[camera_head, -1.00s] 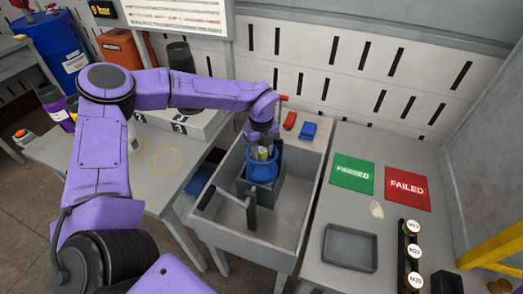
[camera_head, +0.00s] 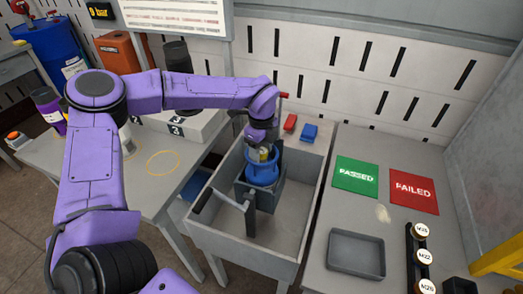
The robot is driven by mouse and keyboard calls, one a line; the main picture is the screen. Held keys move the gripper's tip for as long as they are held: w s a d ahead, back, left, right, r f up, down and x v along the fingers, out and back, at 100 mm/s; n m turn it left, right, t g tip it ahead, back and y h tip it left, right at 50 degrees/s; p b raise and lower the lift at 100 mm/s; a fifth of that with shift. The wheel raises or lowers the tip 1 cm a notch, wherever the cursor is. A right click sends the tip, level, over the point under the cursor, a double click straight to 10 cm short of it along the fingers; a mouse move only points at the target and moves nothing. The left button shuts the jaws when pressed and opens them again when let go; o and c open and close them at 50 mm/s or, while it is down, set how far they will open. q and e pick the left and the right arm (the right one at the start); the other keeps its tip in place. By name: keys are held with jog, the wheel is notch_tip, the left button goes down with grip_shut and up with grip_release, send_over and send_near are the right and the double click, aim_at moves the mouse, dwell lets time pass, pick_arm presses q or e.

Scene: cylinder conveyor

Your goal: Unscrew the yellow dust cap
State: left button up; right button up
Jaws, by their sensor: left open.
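The yellow dust cap (camera_head: 264,153) shows in small part on top of a blue cylinder (camera_head: 262,172). The cylinder stands upright in a dark vise-like holder (camera_head: 241,188) inside a grey basin. My left gripper (camera_head: 261,146) points down directly over the cap. It is open, with its fingers close around or just above the cap; the arm hides much of this, and I cannot tell whether they touch it. My right gripper is not in view.
The grey basin (camera_head: 296,222) has a bare floor around the holder. Red (camera_head: 290,122) and blue (camera_head: 309,132) blocks lie behind it. At right are a green PASSED mat (camera_head: 356,177), a red FAILED mat (camera_head: 413,191), an empty tray (camera_head: 356,253) and a rack of round gauges (camera_head: 419,254).

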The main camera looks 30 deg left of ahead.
aim_at(261, 150)
pick_arm(q)
notch_tip(261, 150, up, 3)
jog(key=shift+f+p, duration=0.15)
jog(key=shift+p, duration=0.6)
jog(key=shift+m+p, duration=0.3)
jog(key=shift+m, duration=0.1)
jog(key=m+p, duration=0.2)
jog(key=m, duration=0.2)
jog(key=shift+r, duration=0.2)
jog(key=shift+f+m+p, duration=0.2)
jog(key=shift+m+p, duration=0.2)
jog(key=shift+m, duration=0.1)
jog(key=shift+f, duration=0.15)
jog(key=shift+d+b, duration=0.15)
jog(key=shift+b, duration=0.2)
